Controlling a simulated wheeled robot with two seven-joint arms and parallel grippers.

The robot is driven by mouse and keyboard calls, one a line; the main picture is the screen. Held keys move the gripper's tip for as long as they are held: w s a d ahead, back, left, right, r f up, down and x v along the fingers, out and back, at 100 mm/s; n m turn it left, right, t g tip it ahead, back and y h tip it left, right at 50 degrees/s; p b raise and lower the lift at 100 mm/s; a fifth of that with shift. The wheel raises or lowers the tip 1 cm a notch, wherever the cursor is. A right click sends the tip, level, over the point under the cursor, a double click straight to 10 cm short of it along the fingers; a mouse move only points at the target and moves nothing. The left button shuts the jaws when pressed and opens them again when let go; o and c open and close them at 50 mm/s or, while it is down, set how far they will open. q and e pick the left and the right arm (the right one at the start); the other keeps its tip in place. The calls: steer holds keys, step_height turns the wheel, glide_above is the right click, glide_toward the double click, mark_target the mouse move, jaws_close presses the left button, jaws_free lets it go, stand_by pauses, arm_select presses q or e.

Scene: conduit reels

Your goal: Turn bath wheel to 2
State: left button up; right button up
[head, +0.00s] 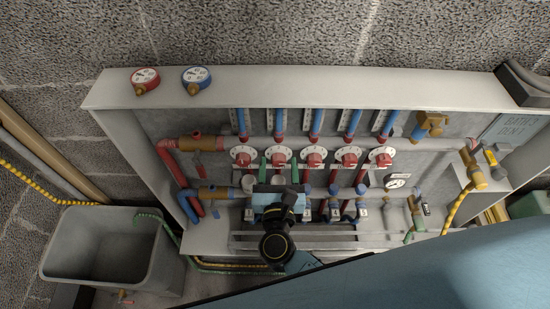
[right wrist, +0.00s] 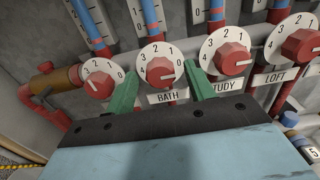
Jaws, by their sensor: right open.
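The bath wheel (right wrist: 160,72) is a red knob on a white dial numbered 0 to 4, above a BATH label (right wrist: 168,96). In the head view it is the second wheel (head: 279,154) from the left in a row. Which number it points to is hard to tell. My right gripper (right wrist: 162,84) is open, its green fingers on the left and right of the bath wheel and label. In the head view the right gripper (head: 279,167) comes up from below at this wheel. I cannot tell whether the fingers touch it. My left gripper is not in view.
Beside the bath wheel are an unnamed wheel (right wrist: 98,82) on the left and the STUDY wheel (right wrist: 231,60) on the right, close to the fingers. The LOFT wheel (right wrist: 303,46) is further right. Pipes and a lower rail (head: 345,237) surround the gripper. A grey tub (head: 60,240) stands left.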

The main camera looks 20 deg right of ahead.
steer(key=shift+c, duration=0.7)
steer(key=c, duration=0.8)
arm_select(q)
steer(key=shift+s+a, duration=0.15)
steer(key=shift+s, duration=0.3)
arm_select(e)
steer(key=shift+c, duration=0.2)
